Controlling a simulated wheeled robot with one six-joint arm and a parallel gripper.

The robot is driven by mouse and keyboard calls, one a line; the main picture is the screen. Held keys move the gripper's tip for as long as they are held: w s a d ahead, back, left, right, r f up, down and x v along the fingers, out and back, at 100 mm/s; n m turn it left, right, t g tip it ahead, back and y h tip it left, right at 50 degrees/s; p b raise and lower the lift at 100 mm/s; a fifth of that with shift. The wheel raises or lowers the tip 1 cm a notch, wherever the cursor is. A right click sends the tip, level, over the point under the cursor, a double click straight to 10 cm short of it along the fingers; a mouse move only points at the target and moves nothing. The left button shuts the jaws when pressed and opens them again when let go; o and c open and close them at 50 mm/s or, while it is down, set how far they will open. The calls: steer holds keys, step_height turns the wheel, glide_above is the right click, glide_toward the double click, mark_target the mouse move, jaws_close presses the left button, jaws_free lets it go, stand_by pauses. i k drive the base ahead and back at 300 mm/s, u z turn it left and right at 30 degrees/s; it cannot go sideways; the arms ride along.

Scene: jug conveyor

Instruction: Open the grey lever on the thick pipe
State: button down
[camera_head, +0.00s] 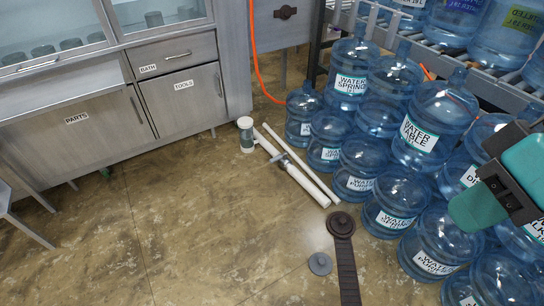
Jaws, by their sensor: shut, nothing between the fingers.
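A thick white pipe (309,187) lies on the floor just left of the water jugs. A grey lever (280,156) sits on it near its upper end, sticking out across the pipe; its exact setting is too small to make out. My gripper (494,187), black and teal, is at the right edge over the jugs. It is shut and empty, well apart from the pipe and lever. Its fingers are hard to make out at this angle.
A thinner white pipe (303,166) lies alongside. Several blue jugs (398,193) crowd the right, below a roller conveyor (425,42). A dark strap-like tool (346,262) and grey disc (320,264) lie in front.

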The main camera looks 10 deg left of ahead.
mark_target(277, 158)
steer(key=u, duration=0.5)
steer(key=i, duration=0.7)
steer(key=u, duration=0.9)
steer(key=i, duration=2.1)
steer(key=z, duration=1.1)
steer(key=i, duration=0.5)
steer(key=z, duration=0.3)
